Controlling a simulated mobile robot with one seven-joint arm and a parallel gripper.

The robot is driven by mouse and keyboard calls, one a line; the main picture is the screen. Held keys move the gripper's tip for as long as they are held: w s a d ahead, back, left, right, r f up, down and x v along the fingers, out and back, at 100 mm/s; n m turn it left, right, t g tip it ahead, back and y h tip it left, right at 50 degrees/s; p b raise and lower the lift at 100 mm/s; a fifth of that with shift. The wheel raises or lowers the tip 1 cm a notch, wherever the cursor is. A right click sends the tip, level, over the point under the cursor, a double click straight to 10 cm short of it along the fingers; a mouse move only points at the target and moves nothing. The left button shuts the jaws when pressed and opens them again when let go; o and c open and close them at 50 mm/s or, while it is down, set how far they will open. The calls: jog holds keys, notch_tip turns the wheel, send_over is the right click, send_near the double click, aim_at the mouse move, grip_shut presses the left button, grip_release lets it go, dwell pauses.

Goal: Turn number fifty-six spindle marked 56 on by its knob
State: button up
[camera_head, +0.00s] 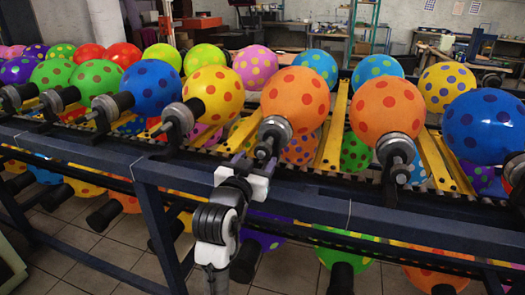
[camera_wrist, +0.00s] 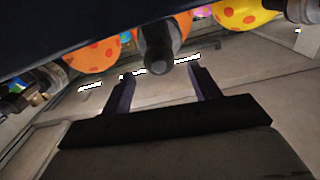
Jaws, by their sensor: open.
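A row of spindles with dark knobs holds spotted balloons along the rack; no number 56 can be read in either view. My gripper (camera_head: 254,163) is open in front of the rack, just below the spindle (camera_head: 272,136) that bears an orange balloon with red dots (camera_head: 295,99). In the wrist view my gripper (camera_wrist: 162,78) has its two dark fingers spread and empty. A dark spindle knob (camera_wrist: 157,52) shows beyond them, roughly centred between the fingertips, with an orange balloon behind it. I see no contact with the knob.
A dark blue rail (camera_head: 100,156) runs along the rack's front, near my gripper. Neighbouring spindles stand on the left (camera_head: 178,119) and right (camera_head: 396,152). A lower row of balloons and knobs (camera_head: 341,279) hangs beneath. Tiled floor (camera_head: 110,245) is clear at lower left.

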aim_at(260, 155)
jog(key=shift+x, duration=2.35)
jog(key=c, duration=1)
